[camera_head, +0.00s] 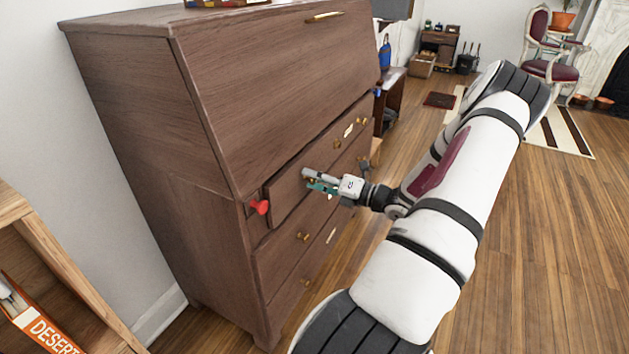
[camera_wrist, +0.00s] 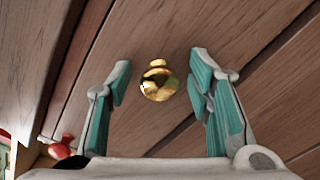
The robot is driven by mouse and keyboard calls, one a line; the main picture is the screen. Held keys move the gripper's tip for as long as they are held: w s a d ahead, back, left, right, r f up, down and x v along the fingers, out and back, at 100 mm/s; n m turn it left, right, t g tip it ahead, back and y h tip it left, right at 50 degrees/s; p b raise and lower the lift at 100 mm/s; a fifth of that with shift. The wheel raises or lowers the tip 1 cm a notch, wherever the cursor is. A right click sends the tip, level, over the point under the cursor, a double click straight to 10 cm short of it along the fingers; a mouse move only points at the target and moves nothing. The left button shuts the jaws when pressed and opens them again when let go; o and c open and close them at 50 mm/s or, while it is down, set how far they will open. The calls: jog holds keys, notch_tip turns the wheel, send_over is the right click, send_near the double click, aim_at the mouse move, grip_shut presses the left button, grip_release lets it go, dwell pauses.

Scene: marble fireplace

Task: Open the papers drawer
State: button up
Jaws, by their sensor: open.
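A brown wooden bureau (camera_head: 150,110) stands against the wall, with several drawers below its slanted front. My gripper (camera_head: 308,180) is at the left part of the upper drawer (camera_head: 288,200). In the wrist view a round brass knob (camera_wrist: 159,84) sits on the drawer front between my two teal-lined fingers (camera_wrist: 160,90). The fingers are open, with a gap on each side of the knob. The drawer labels are too small to read, so I cannot tell which is for papers. In the head view my gripper hides most of that knob.
A red knob (camera_head: 260,207) sticks out left of the upper drawer; it also shows in the wrist view (camera_wrist: 62,147). A blue knob (camera_head: 377,92) is at the far end. A wooden shelf (camera_head: 60,265) stands at lower left.

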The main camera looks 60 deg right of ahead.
jog(key=shift+w, duration=0.1)
grip_shut()
jog(key=s+d+p, duration=0.2)
jog(key=s+p, duration=0.6)
jog(key=s, duration=2)
grip_release()
jog(key=shift+d, duration=0.1)
jog(key=shift+s, duration=0.1)
